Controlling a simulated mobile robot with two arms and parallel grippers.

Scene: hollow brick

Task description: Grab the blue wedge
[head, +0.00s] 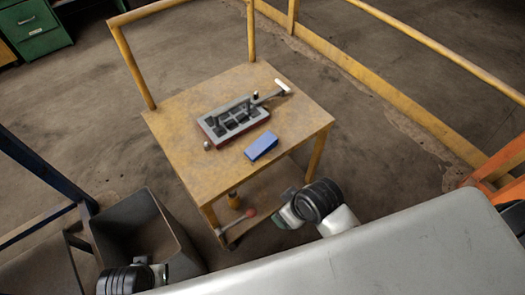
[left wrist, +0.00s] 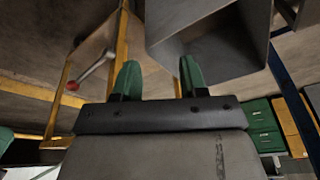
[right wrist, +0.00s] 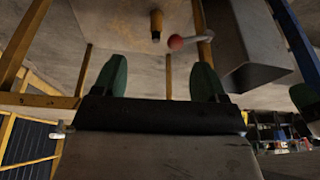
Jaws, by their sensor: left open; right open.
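My left gripper's fingers (left wrist: 159,78) are also spread and empty in the left wrist view; the head view shows only that arm's wrist at bottom left. Neither wrist view shows the wedge.
A grey bin (head: 120,220) stands left of the cart. Yellow rails (head: 355,75) run behind.

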